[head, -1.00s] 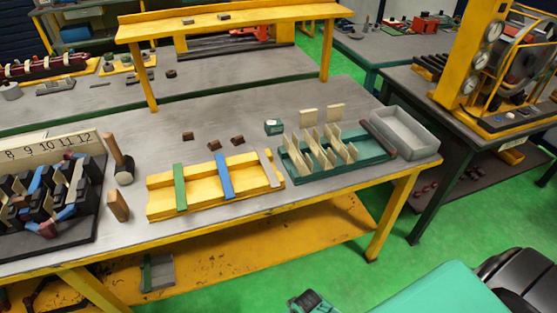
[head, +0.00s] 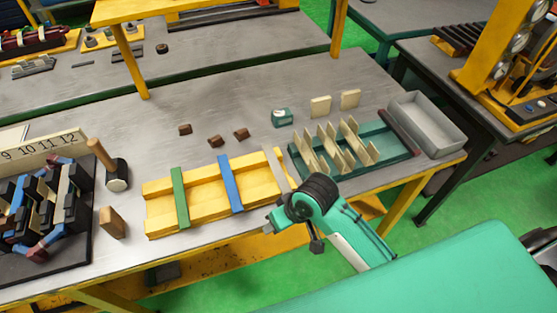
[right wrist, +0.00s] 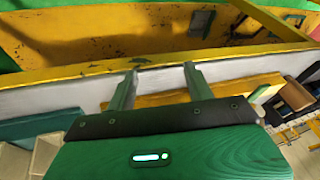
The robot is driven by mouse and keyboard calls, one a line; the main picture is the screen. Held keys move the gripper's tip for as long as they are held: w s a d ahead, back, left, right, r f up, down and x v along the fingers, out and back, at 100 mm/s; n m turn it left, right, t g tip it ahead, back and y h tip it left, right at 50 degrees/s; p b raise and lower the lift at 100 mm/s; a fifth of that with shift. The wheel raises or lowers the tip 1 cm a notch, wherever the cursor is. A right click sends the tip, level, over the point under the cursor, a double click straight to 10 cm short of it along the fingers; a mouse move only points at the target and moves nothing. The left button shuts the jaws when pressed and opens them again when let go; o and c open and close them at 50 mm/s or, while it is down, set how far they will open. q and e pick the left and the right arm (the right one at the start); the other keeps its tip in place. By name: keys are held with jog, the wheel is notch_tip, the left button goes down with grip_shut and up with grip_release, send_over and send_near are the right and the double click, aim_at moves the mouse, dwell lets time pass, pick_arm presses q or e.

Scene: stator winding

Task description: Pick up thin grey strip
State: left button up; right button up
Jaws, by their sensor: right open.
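The thin grey strip (head: 279,168) lies across the right end of the yellow two-rail rack (head: 160,224), beside a blue strip (head: 231,184) and a green strip (head: 180,198). Its near end is close to my right arm in the head view. My right gripper (head: 268,222) is at the table's front edge, just in front of the rack's right end. In the right wrist view my right gripper (right wrist: 161,72) is open, its two fingers apart with nothing between them. I cannot make out the grey strip in that view. My left gripper is not in view.
A green tray with upright pale dividers (head: 384,142) stands right of the rack, then a grey bin (head: 428,122). Small brown blocks (head: 241,134) lie behind the rack. A hammer (head: 117,177) and a wooden block (head: 112,222) are left of it.

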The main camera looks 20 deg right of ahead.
jog(key=shift+g, duration=0.4)
jog(key=w+r, duration=0.1)
jog(key=w+a+r, duration=0.1)
jog(key=w, duration=0.1)
jog(key=w+a+r, duration=0.1)
jog(key=shift+w+r, duration=0.1)
jog(key=shift+w, duration=0.25)
jog(key=shift+g+h, duration=0.3)
jog(key=shift+h, duration=0.1)
jog(key=w+r, duration=0.1)
jog(key=w, duration=0.1)
jog(key=w+r, duration=0.2)
jog(key=shift+d, duration=0.1)
jog(key=w+d+r+m+g+h, duration=0.1)
jog(key=w+d+r+m+h, duration=0.2)
jog(key=w+d+r, duration=0.45)
jog(key=p, duration=0.2)
send_over(276, 168)
notch_tip(276, 168, down, 6)
jog(key=shift+f, duration=0.55)
notch_tip(276, 168, down, 4)
jog(key=shift+s+d+r+p, duration=0.1)
jog(key=shift+r+p, duration=0.1)
jog(key=shift+p, duration=0.45)
jog(key=shift+f, duration=0.4)
jog(key=shift+c, duration=0.4)
grip_shut()
